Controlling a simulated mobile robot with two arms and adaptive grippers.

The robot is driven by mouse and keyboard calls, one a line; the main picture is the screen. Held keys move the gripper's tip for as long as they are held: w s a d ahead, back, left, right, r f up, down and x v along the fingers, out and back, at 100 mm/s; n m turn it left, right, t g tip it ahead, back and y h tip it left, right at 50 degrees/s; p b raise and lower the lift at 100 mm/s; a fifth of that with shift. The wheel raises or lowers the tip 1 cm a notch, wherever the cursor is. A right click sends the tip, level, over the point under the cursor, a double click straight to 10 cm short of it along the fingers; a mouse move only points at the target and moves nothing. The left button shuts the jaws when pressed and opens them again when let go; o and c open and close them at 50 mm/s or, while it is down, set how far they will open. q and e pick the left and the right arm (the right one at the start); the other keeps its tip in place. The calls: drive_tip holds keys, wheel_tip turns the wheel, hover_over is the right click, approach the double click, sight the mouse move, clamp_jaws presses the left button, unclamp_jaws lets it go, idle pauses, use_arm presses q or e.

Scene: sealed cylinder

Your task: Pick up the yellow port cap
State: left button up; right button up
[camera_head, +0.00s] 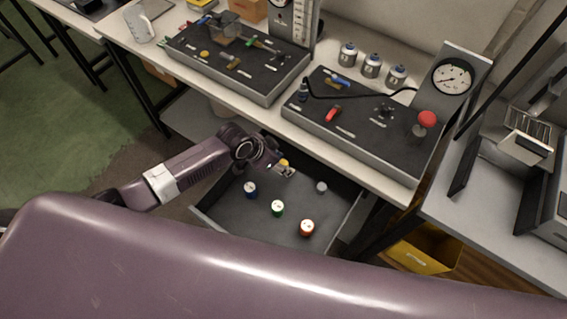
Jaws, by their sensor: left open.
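The yellow port cap (284,162) shows as a small yellow patch at my left gripper, over the back of the open grey drawer (233,223). My left gripper (287,172) reaches in from the left and is open. Its fingers are right at the cap and hide most of it. I cannot tell whether they touch it. My right gripper is not in view.
In the drawer stand a blue cap (250,188), a green cap (277,208), a red cap (307,228) and a grey cap (321,187). The workbench (290,131) edge overhangs behind, with two dark panels on it. A yellow bin (420,257) is at the right.

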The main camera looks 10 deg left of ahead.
sight(284, 163)
use_arm(q)
drive_tip(key=shift+w+d+f, duration=0.1)
drive_tip(key=shift+d+f, duration=0.05)
drive_tip(key=shift+f, duration=0.15)
drive_tip(key=c, duration=0.4)
clamp_jaws()
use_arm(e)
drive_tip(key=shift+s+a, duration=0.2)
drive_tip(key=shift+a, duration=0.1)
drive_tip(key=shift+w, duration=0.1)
use_arm(q)
drive_tip(key=shift+r, duration=0.1)
